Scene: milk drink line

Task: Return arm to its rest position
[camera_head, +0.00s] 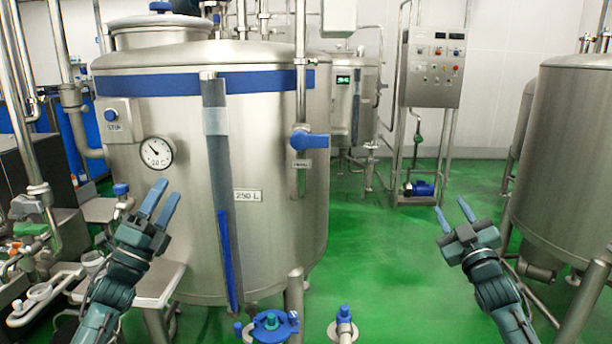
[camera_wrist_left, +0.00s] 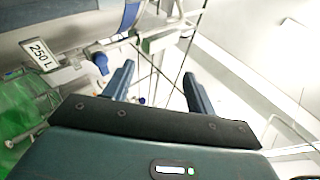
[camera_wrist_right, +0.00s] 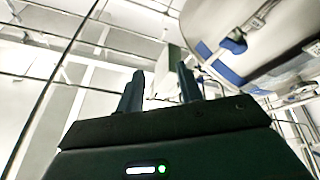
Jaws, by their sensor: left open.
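My left gripper (camera_head: 160,203) is open and empty in the head view, in front of the lower left of the large steel tank (camera_head: 270,130). Its two fingers also show apart in the left wrist view (camera_wrist_left: 158,90), with nothing between them. My right gripper (camera_head: 453,213) is at the right in the head view, over the green floor, with its fingers spread and empty. The right wrist view shows the same gripper (camera_wrist_right: 160,88) with a gap between its fingers. Neither gripper appears to touch anything.
Another tank (camera_head: 570,150) stands at the right. A control panel (camera_head: 434,65) is at the back. Blue-handled valves (camera_head: 272,325) stand low in front. Green floor (camera_head: 390,260) is clear between.

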